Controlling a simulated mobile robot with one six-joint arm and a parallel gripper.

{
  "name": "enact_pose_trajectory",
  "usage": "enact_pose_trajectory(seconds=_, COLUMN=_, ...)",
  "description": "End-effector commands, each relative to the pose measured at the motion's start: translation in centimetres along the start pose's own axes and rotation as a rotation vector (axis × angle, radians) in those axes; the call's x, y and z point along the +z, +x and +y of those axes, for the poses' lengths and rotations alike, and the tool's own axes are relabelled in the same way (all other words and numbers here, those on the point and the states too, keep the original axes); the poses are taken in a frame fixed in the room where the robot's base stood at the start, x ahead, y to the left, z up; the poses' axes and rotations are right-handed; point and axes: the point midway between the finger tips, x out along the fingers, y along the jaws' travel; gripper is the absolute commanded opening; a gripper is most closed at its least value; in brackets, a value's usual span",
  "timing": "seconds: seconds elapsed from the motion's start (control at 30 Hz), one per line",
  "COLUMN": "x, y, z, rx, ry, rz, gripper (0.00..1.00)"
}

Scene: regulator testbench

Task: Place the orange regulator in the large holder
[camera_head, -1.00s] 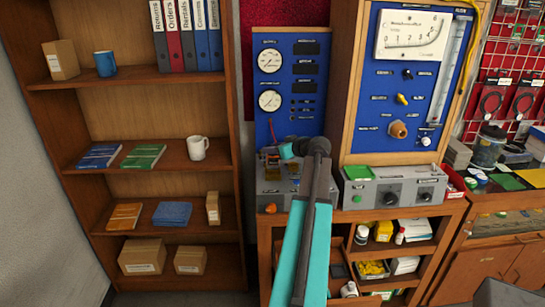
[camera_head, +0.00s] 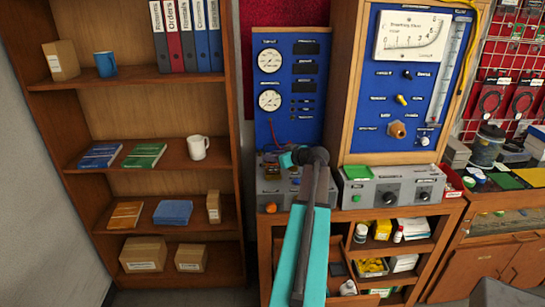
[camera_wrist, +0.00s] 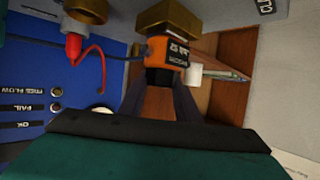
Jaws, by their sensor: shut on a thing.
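The orange regulator (camera_wrist: 166,50) shows in the wrist view, an orange body with dark printing, a black lower part and a white side piece. My gripper (camera_wrist: 168,88) is shut on its black part. A large brass hex fitting (camera_wrist: 168,14), probably the large holder, is right against the regulator's far end; I cannot tell whether the regulator is seated in it. A smaller brass fitting (camera_wrist: 88,10) holds a red-capped piece with a red wire beside it. In the head view my wrist hides most of the gripper and regulator above the left grey box (camera_head: 283,190).
A blue gauge panel (camera_head: 291,105) stands behind the left box. A second grey control box (camera_head: 392,190) with a green patch is close on the right. A bookshelf (camera_head: 70,180) stands at the left, and a wooden cabinet with small goods is below.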

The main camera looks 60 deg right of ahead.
Motion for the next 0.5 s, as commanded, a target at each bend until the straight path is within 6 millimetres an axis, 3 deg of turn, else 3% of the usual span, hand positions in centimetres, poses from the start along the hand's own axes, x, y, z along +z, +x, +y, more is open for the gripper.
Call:
enact_pose_trajectory(seconds=0.17, x=0.09, y=0.06, z=0.01, rx=0.0, ry=0.0, rz=0.002, gripper=0.0)
enact_pose_trajectory(seconds=0.2, x=0.2, y=0.09, z=0.0, rx=0.0, ry=0.0, rz=0.0, gripper=0.31)
enact_pose_trajectory(seconds=0.3, x=0.14, y=0.06, z=-0.01, rx=0.0, ry=0.0, rz=0.0, gripper=0.48)
enact_pose_trajectory(seconds=0.5, x=0.14, y=0.06, z=-0.01, rx=0.0, ry=0.0, rz=0.0, gripper=0.49)
